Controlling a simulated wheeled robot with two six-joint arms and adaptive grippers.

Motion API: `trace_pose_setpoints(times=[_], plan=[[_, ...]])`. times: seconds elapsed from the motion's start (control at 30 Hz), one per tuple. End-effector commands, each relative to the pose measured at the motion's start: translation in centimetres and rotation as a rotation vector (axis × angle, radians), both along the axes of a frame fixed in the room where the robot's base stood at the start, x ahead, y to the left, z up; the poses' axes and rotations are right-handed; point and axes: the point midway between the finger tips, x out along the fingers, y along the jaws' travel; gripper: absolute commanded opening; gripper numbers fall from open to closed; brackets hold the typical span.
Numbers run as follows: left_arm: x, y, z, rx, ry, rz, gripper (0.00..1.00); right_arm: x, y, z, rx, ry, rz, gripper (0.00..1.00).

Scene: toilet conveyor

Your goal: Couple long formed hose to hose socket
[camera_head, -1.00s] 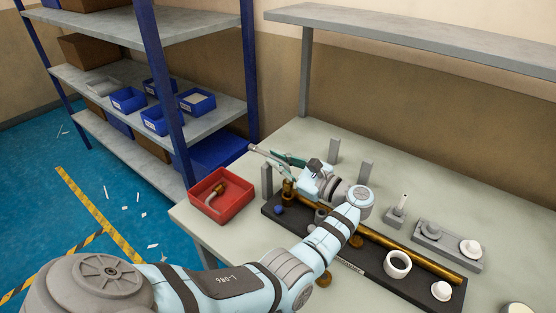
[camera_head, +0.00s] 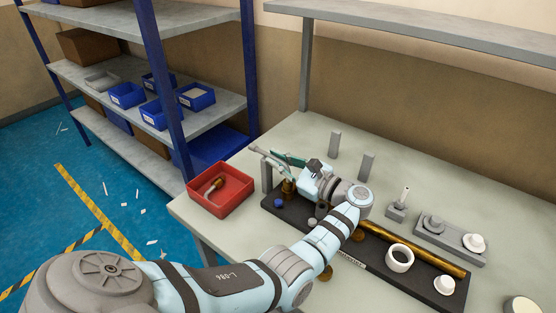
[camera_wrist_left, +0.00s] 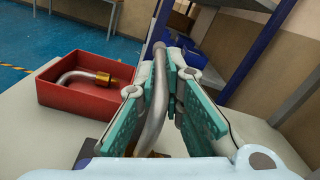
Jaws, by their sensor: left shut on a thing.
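The long formed hose is a bent grey tube (camera_wrist_left: 158,90) between the teal fingers of my left gripper (camera_wrist_left: 160,95) in the wrist view. In the head view my left gripper (camera_head: 290,160) is shut on it above the left end of the black board. The hose's free end (camera_head: 257,150) sticks out to the left. A brass fitting (camera_head: 288,188) stands upright below the fingers, over the board. I cannot tell whether it is the hose's end or the hose socket, or whether they touch. The hose's lower end is hidden. My right gripper is not in view.
A red bin (camera_head: 191,196) left of the board holds a bent tube with a brass end (camera_head: 214,187). The black board (camera_head: 425,283) carries a brass pipe (camera_head: 420,251), a white ring (camera_head: 399,257) and a blue knob (camera_head: 279,203). Grey posts (camera_head: 335,143) stand behind.

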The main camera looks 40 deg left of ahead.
Motion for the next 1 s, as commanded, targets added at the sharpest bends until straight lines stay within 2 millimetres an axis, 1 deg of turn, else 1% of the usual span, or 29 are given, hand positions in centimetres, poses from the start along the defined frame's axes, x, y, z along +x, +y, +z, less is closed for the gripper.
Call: trace_pose_setpoints(times=[0.03, 0.13, 0.17, 0.47, 0.57, 0.67, 0.77, 0.8, 0.9, 1.0], plan=[[0.0, 0.0, -0.1, -0.001, 0.0, 0.0, 0.14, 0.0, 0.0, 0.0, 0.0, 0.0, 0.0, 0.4], [0.0, 0.0, 0.0, -0.001, 0.0, 0.0, 0.3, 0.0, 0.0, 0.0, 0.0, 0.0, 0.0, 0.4], [0.0, 0.0, 0.0, -0.001, 0.0, -0.001, 0.32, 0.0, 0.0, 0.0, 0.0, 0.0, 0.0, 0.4], [0.0, 0.0, -0.1, -0.001, 0.001, 0.0, 0.32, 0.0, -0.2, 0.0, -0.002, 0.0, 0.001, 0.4], [0.0, -0.8, -0.1, -0.003, 0.001, -0.001, 0.32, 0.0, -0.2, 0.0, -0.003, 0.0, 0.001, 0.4], [0.1, -2.8, -0.1, -0.003, 0.001, -0.002, 0.32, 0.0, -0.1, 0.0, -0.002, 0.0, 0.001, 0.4], [0.2, -5.7, -0.2, -0.004, 0.003, -0.005, 0.32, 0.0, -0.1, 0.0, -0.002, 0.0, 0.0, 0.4], [0.2, -7.0, -0.2, -0.004, 0.003, -0.006, 0.32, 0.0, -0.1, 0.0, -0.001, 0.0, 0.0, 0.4], [0.3, -9.7, -0.2, -0.001, 0.004, -0.005, 0.32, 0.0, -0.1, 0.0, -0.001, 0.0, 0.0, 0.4], [0.3, -11.0, -0.3, -0.004, 0.002, -0.004, 0.32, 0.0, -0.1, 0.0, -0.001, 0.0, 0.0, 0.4]])
